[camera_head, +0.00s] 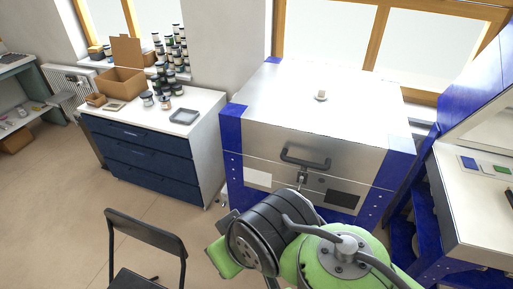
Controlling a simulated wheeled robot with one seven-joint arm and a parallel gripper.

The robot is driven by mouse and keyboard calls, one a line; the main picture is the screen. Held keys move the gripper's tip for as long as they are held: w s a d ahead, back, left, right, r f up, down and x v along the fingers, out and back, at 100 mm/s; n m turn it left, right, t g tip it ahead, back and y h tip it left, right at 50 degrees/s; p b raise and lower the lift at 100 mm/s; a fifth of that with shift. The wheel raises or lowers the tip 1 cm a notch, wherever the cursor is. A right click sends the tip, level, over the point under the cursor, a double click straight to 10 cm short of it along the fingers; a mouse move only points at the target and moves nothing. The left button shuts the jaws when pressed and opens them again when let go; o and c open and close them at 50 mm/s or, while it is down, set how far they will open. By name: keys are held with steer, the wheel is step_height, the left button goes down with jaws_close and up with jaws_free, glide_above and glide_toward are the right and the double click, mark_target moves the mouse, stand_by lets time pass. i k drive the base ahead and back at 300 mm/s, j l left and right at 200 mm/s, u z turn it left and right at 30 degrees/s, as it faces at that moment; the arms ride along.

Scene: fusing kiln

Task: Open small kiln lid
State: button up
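The small kiln (262,119) stands in the middle of the view, a silver metal box with blue corner posts. Its lid is down, with a small pale knob-like piece (321,95) on top. A dark bar handle (305,160) is fixed to the front, near the lid's lower edge. A small metal latch-like part (302,178) shows just below the handle. My green and dark grey arm rises from the bottom edge in front of the kiln and hides part of its lower front. My gripper's fingers cannot be made out.
A blue-framed unit (470,75) with a pale bed and small coloured tiles stands close on the right. A drawer cabinet (150,155) with jars, a tray and a cardboard box (122,82) stands left. A black chair (146,235) is at lower left. Floor between chair and cabinet is clear.

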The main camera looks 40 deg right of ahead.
mark_target(361, 133)
steer(key=z, duration=1.2)
